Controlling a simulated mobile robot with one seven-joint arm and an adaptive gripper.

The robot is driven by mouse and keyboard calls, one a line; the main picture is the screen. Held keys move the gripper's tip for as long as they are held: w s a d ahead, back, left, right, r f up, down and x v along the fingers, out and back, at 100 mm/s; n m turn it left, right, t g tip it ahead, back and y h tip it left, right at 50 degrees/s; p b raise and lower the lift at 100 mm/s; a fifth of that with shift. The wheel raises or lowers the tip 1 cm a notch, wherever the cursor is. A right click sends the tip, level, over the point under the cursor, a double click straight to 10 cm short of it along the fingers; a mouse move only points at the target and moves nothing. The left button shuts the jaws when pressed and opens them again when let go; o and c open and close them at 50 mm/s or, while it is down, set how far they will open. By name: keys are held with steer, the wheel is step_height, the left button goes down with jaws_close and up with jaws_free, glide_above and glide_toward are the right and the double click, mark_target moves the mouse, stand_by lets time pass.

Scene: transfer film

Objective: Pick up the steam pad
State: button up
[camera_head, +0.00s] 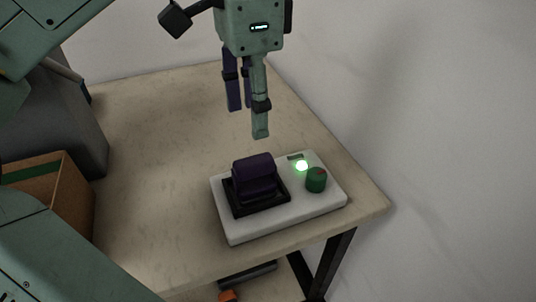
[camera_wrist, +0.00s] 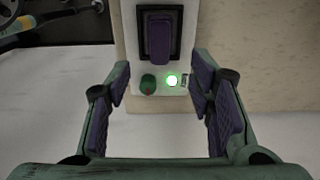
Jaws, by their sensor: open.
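The steam pad appears to be the dark purple rounded block (camera_head: 255,176) seated in a black square frame on a white base unit (camera_head: 236,229). The purple block also shows in the wrist view (camera_wrist: 160,40), top centre. The base has a lit green light (camera_head: 302,166) and a green knob (camera_head: 316,180). My gripper (camera_head: 247,122) is open and empty, above and behind the block in the head view. In the wrist view its purple-padded fingers (camera_wrist: 166,98) stand wide apart, with the base unit's knob end between and beyond them. Nothing touches the block.
The unit sits near the right front corner of a pale wooden table (camera_head: 150,130). A cardboard box (camera_head: 60,190) and a grey object (camera_head: 65,115) stand at the left. A white wall lies right and behind. The table's middle is clear.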

glide_above(254, 160)
step_height(254, 160, down, 5)
steer(key=shift+s+a+r+b, duration=0.1)
steer(key=shift+a+r+b, duration=0.05)
steer(key=shift+b, duration=0.2)
steer(key=shift+f+p, duration=0.55)
steer(key=shift+f, duration=2.5)
steer(key=shift+c, duration=0.3)
jaws_close()
steer(key=shift+r, duration=0.1)
